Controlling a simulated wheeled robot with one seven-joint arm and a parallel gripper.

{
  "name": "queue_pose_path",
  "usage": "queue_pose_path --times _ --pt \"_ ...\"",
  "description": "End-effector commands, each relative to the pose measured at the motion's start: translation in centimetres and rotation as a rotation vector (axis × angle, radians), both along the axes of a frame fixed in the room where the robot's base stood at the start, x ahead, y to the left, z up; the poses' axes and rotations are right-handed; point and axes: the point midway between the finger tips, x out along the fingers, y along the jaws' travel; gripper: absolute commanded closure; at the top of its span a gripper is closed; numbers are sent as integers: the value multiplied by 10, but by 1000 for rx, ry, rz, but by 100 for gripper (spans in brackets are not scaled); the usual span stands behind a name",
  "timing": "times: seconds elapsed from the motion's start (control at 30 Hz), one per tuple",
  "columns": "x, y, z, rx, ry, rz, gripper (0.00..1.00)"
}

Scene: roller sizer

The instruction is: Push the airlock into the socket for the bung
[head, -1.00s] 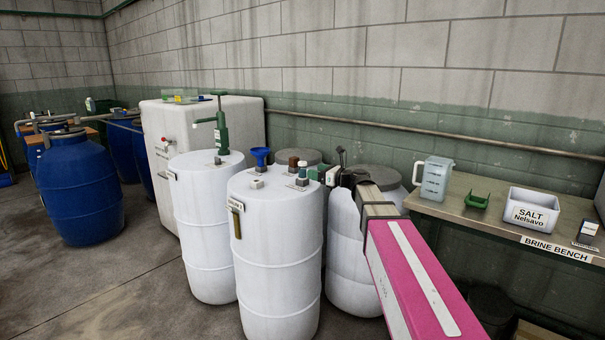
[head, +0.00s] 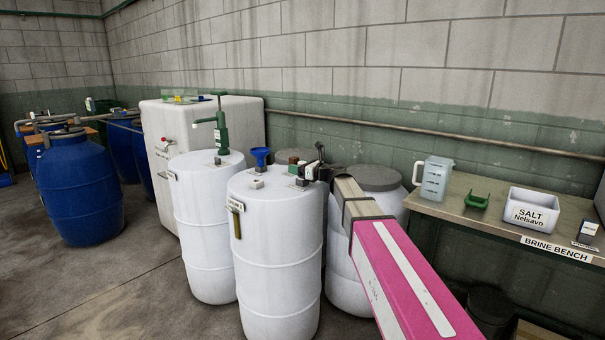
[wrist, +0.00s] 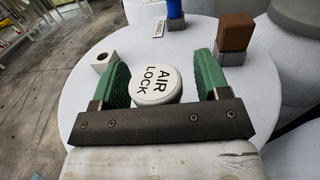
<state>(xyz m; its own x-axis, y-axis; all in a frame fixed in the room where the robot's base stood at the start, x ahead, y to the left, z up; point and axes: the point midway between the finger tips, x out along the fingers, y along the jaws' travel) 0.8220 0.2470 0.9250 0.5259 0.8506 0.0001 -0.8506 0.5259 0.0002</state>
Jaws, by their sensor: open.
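In the wrist view the airlock is a round white cap (wrist: 157,87) lettered AIR LOCK. It lies between the two green fingers of my open gripper (wrist: 163,63). The left finger is very near it; a gap shows on the right. What is under the cap is hidden. A small white block with a dark hole (wrist: 102,62), perhaps the bung socket, sits on the drum top to the left; it also shows in the head view (head: 256,184). In the head view my gripper (head: 303,165) is over the white drum's right side, and I cannot pick out the airlock.
A brown block on a grey base (wrist: 236,32) and a blue funnel (head: 260,155) stand on the white drum (head: 275,250). A drum with a green pump (head: 220,130) is to the left. The brine bench (head: 470,215) is at right.

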Motion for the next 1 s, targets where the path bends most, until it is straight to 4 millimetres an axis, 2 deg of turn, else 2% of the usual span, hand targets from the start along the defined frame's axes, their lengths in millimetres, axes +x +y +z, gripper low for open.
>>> queue_pose_path --times 0.03,0.1,0.2,0.67,0.97,1.0 --pt "0 0 0 0 0 0 34" --pt "0 0 0 0 0 0 57" --pt "0 0 0 0 0 0 85" --pt "0 0 6 0 -1 0 85" --pt "0 0 43 1 -3 0 85" --pt "-6 8 47 0 -2 3 85"
